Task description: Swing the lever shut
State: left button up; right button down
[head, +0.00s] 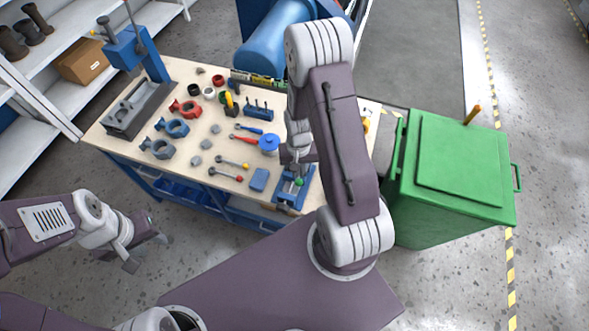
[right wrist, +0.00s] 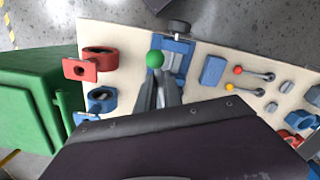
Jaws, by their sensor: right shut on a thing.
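The lever's green knob (head: 299,181) shows at the blue valve fixture (head: 284,197) on the table's front right corner. In the right wrist view the green knob (right wrist: 155,59) sits just beyond my fingertips, beside the blue fixture (right wrist: 183,47). My right gripper (head: 298,168) is over the fixture, shut on the lever below its knob; its fingers (right wrist: 158,84) hide the lever's shaft. The valve disc cannot be made out. My left gripper (head: 147,252) is open and empty, over the floor off the table's front left.
A green bin (head: 450,180) stands close right of the table. Red and blue clamps (head: 158,148) and a press (head: 135,105) are further left.

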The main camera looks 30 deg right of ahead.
jog(key=w+d+n+p, duration=0.1)
jog(key=d+n, duration=0.9)
jog(key=n, duration=0.3)
jog(key=shift+w, duration=0.15)
jog(key=c, duration=1.6)
grip_release()
jog(key=shift+d, duration=0.1)
jog(key=shift+o, duration=1)
jog(key=shift+w, duration=0.1)
jog(key=shift+r, duration=0.1)
notch_tip(320, 180, up, 7)
jog(key=p, duration=0.6)
